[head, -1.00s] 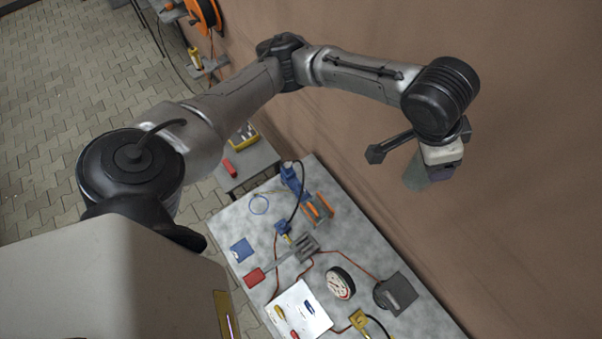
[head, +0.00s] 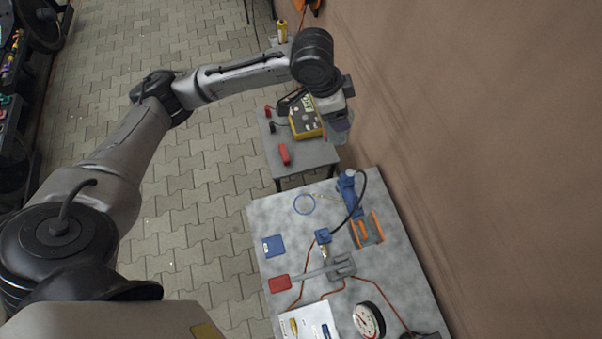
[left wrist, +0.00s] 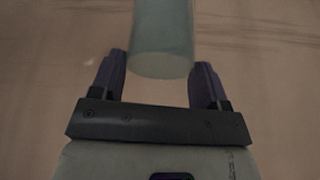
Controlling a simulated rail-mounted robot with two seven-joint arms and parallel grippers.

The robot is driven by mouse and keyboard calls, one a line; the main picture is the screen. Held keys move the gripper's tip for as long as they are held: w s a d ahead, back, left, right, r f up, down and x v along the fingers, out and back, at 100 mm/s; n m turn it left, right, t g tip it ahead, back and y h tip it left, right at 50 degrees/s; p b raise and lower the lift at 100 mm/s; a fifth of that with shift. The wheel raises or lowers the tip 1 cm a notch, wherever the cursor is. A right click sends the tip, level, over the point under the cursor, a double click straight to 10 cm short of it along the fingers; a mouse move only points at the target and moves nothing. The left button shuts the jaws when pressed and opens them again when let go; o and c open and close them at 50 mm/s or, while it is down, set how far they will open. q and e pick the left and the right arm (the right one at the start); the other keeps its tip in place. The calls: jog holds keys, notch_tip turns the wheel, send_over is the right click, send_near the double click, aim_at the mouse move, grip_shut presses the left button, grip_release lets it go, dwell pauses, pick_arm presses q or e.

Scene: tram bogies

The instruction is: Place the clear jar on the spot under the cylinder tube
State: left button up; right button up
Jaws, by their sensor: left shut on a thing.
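The clear jar (left wrist: 162,40) is a pale, translucent green-grey cylinder between the two dark purple fingers of my left gripper (left wrist: 160,82) in the left wrist view. In the head view my left gripper (head: 340,113) is shut on the jar (head: 342,133), beside the brown wall and above the far end of the grey table; the jar is partly hidden by the gripper. A blue cylinder-like device (head: 347,186) with a black hose stands at the table's far end. I cannot tell which mark is the spot under the tube. My right gripper is not in view.
A small side table (head: 272,165) beyond carries a yellow device (head: 306,122). The wall (head: 480,150) borders the right.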

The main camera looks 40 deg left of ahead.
aim_at(305, 195)
pick_arm(q)
jog(key=s+a+f+m+g+h+b, duration=0.1)
jog(key=a+f+m+b, duration=0.45)
jog(key=f, duration=1.05)
jog(key=s+a+f+m+g+b, duration=0.2)
jog(key=a+f+b, duration=0.6)
jog(key=f, duration=0.8)
jog(key=s+a+f+m+g+h+b, duration=0.1)
jog(key=a+f+m+b, duration=0.45)
jog(key=f, duration=1.05)
jog(key=shift+n, duration=0.9)
jog(key=d, duration=0.5)
jog(key=s+d+p, duration=0.1)
jog(key=d, duration=0.4)
jog(key=s+d+p, duration=0.1)
jog(key=d, duration=0.5)
jog(key=shift+s, duration=0.2)
jog(key=shift+a+f, duration=0.15)
jog(key=shift+f, duration=0.2)
jog(key=shift+a+y, duration=0.1)
jog(key=shift+y, duration=0.2)
jog(key=shift+f, duration=0.15)
jog(key=o, duration=1.1)
